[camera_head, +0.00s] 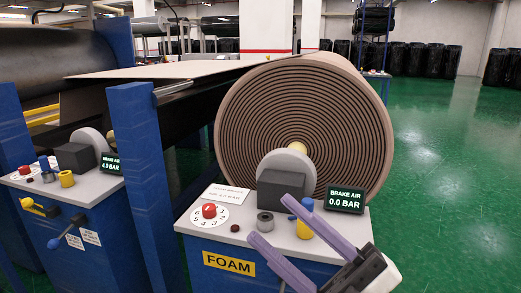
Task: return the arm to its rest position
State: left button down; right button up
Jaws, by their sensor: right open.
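My right gripper (292,229) shows at the bottom right, in front of the foam control stand (232,276). Its two purple fingers are apart and nothing shows between them. It covers part of the stand's top and front. A display (345,200) reads "BRAKE AIR 0.0 BAR". My left gripper is not in view.
A large brown foam roll (240,130) stands behind the stand. A second stand (75,195) at left has a display (111,163) reading 4.0 BAR. Blue posts (141,170) rise between them. Black wrapped rolls (430,60) line the back. Green floor (450,180) at right is clear.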

jog(key=w+d+f+m+t+h+p, duration=0.1)
jog(key=w+d+f+m+t+h, duration=0.3)
jog(key=f+m+h, duration=0.65)
jog(key=s+d+f+m+t+h, duration=0.15)
jog(key=d+f+m+h, duration=0.55)
jog(key=f, duration=0.7)
jog(key=s+f+m+g+h, duration=0.1)
jog(key=s+f+m+g, duration=0.2)
jog(key=s+f, duration=0.5)
jog(key=s+d+f+m+g+h, duration=0.1)
jog(key=s+f+m+g, duration=0.2)
jog(key=s+f+g, duration=0.2)
jog(key=s+f, duration=0.3)
jog(key=f, duration=0.4)
jog(key=shift+s+d+f+p, duration=0.15)
jog(key=shift+d+f+p, duration=0.1)
jog(key=shift+f+p, duration=0.1)
